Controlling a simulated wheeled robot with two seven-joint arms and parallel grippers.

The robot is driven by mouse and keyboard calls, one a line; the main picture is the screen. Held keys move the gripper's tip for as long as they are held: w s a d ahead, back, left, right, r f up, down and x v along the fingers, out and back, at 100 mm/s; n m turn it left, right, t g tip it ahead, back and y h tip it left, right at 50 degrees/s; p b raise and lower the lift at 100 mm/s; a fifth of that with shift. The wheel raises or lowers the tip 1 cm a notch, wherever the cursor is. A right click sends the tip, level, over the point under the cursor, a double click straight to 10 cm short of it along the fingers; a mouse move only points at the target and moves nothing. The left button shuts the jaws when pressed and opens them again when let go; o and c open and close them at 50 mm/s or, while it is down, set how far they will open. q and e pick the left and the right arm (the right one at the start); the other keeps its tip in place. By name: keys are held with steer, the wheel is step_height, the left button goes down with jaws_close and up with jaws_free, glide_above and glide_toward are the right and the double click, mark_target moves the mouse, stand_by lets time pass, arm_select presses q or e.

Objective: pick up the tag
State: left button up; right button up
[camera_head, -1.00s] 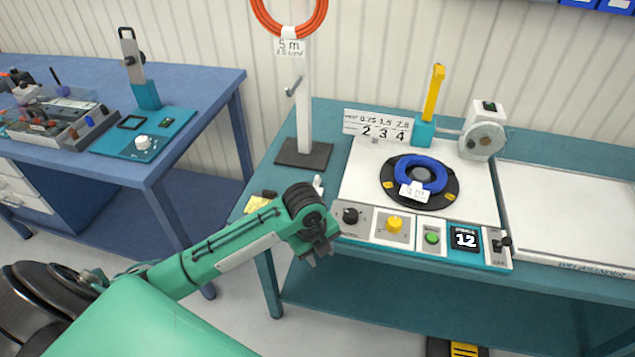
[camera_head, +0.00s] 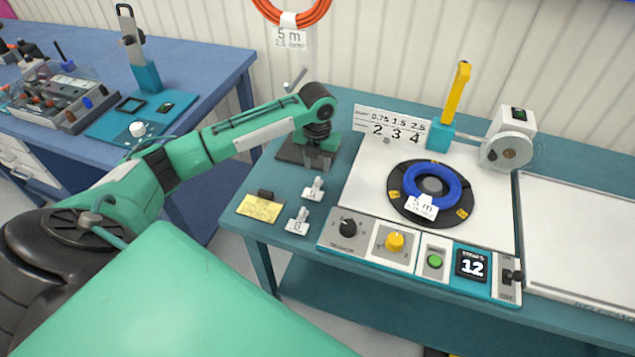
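Two small white tags lie on the left part of the teal table: one tag (camera_head: 313,190), and a second tag (camera_head: 298,222) nearer the front edge that bears a dark mark. My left gripper (camera_head: 319,165) points down just beyond the farther tag, near the foot of the white post. Its two fingers are apart with nothing visible between them. Another white tag (camera_head: 422,207), marked 5 m, hangs on the blue cable coil (camera_head: 455,185). A further tag (camera_head: 290,38) hangs on the orange coil (camera_head: 322,12). My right gripper is out of view.
A yellow note with a black clip (camera_head: 260,207) lies left of the tags. The control panel (camera_head: 395,240) and turntable (camera_head: 396,209) stand to the right. The dark post base (camera_head: 290,151) is close to my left gripper. A blue table (camera_head: 205,70) stands at the left.

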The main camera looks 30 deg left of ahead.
mark_target(317, 180)
arm_select(q)
steer(key=f, duration=0.3)
steer(key=shift+w, duration=0.2)
steer(key=shift+a+f+p, duration=0.15)
steer(key=shift+f+p, duration=0.3)
steer(key=shift+f, duration=0.35)
steer(key=f, duration=0.2)
steer(key=f+p, duration=0.1)
steer(key=shift+w+a+f, duration=0.25)
steer(key=shift+w, duration=0.1)
steer(key=shift+f, duration=0.3)
steer(key=shift+s, duration=0.1)
steer(key=shift+f, duration=0.1)
steer(key=c, duration=0.8)
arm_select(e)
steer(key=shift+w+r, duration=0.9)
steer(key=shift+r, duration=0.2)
